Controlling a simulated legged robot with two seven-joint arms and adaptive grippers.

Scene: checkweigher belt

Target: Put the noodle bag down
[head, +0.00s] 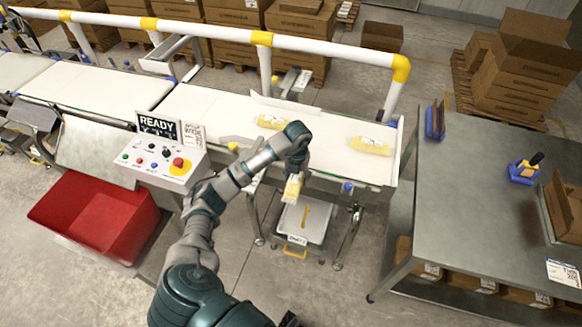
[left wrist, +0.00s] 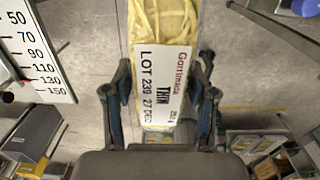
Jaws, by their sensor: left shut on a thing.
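My left gripper (head: 297,172) is shut on a yellow noodle bag (head: 293,189) with a white label. The bag hangs in front of the belt's near edge, above or close to a pale open bin (head: 316,229) that stands low under the belt. In the left wrist view the noodle bag (left wrist: 165,60) lies between the two fingers (left wrist: 166,100), its label reading "LOT 239" and "THIN". Two more yellow bags, one left (head: 271,122) and one right (head: 370,146), lie on the white belt (head: 325,150). My right gripper is not in view.
A control panel (head: 160,165) with a "READY" screen stands left of the arm, above a red bin (head: 95,215). A grey table (head: 480,200) is at the right. A white guard rail (head: 330,52) runs behind the belt.

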